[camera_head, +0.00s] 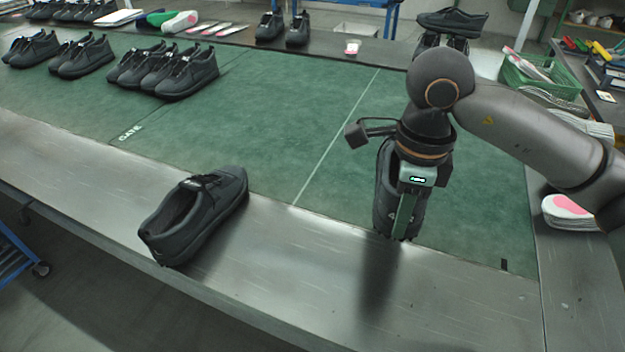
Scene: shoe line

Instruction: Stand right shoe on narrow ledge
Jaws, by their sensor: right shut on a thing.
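A black shoe (198,215) lies on the narrow metal ledge (330,265) along the front of the green belt, its toe pointing up and right. My right gripper (405,215) comes down from above and is shut on a second black shoe (384,198). The gripper hides much of that shoe. The held shoe is near the belt's front edge, with a dark shadow on the ledge below it. I cannot tell whether it touches a surface. My left gripper is not in view.
Several black shoes (180,75) stand on the green belt (260,120) at the back left. More shoes (297,28) stand on the far ledge. A green crate (540,80) is at the back right. White and pink insoles (568,208) lie on the right edge. The ledge between the two front shoes is clear.

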